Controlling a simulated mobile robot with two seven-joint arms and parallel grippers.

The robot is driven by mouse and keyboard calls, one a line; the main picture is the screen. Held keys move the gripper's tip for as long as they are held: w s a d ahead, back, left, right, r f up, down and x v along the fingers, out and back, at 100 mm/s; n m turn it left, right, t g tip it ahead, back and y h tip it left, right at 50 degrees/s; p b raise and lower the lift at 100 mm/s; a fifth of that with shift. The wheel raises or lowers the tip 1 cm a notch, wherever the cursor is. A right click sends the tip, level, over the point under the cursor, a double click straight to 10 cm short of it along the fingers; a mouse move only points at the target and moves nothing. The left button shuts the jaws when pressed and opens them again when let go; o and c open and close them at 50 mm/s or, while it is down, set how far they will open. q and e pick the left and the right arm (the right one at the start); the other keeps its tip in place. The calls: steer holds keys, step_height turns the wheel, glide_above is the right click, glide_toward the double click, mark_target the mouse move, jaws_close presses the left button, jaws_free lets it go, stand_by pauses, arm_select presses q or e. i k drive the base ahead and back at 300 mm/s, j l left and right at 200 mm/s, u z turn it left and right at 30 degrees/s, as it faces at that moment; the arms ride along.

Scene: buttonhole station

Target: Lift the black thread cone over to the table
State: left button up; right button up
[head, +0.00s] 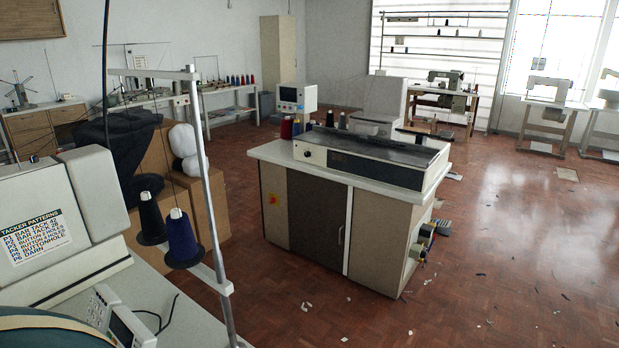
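A black thread cone (151,220) sits upright on the thread stand (212,190) at the left, close to me. A navy thread cone (183,240) sits beside it, slightly nearer, on the same stand. A pale table (158,292) lies below the stand and carries the tacker machine. Smaller dark cones (342,121) stand on the cabinet machine in the middle, beside red and blue ones. Neither of my grippers shows in the head view, so their state is hidden.
The tacker machine (45,225) and a keypad unit (120,318) occupy the near left. Cartons (205,205) with dark cloth stand behind the stand. The cabinet machine (310,225) blocks the middle. The brown floor (510,250) at right is mostly open, with scattered scraps.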

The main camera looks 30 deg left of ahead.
mark_target(153, 226)
steer(key=i+l+u, duration=0.1)
steer(key=i+u, duration=0.25)
steer(key=i+l+u, duration=0.15)
steer(key=i+u, duration=0.2)
steer(key=i+l+u, duration=0.5)
steer(key=u, duration=0.25)
steer(key=i+l+u, duration=0.2)
steer(key=u, duration=0.2)
steer(key=i+l+u, duration=0.15)
steer(key=l+u, duration=0.15)
steer(key=u, duration=0.15)
steer(key=i+l+u, duration=0.1)
steer(key=u, duration=0.35)
steer(key=l+u, duration=0.3)
steer(key=u, duration=0.15)
steer(key=l+u, duration=0.2)
steer(key=u, duration=0.25)
steer(key=i+l, duration=0.05)
